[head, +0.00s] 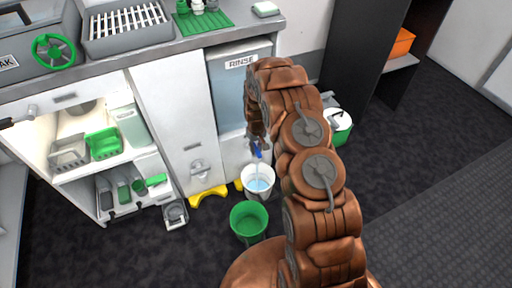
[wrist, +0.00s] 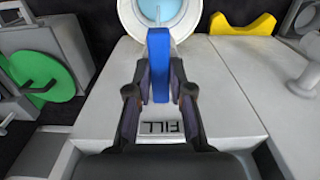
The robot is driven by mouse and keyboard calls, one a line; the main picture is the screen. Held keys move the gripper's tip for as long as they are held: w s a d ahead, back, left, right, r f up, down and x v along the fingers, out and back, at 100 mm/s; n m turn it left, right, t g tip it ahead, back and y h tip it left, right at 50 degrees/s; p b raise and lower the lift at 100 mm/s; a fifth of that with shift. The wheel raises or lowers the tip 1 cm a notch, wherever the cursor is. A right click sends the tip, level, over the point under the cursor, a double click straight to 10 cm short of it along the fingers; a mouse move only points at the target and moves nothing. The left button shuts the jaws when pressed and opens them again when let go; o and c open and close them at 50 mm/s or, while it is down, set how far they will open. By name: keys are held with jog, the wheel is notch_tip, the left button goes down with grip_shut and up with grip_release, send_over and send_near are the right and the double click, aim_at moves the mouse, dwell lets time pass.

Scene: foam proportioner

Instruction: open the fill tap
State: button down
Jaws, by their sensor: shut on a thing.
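The fill tap's blue lever (wrist: 159,60) shows in the wrist view, standing between my fingers above a grey panel with a FILL label (wrist: 160,128). My gripper (wrist: 160,88) is shut on the blue lever. In the head view the lever (head: 258,151) is a small blue patch under my gripper (head: 257,140), on the front of the RINSE unit (head: 241,85). A white bucket (head: 258,186) stands below the tap with pale blue liquid in it; its rim also shows at the top of the wrist view (wrist: 190,31).
A green bucket (head: 249,219) stands on the floor in front of the white one. Yellow floor pieces (head: 208,195) lie to its left. Open shelves (head: 107,160) with green and white items are further left. A white-topped green bucket (head: 338,124) stands right of my arm. The right floor is clear.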

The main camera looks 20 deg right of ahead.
jog(key=c, duration=1)
grip_release()
jog(key=shift+c, duration=0.2)
notch_tip(320, 180, up, 12)
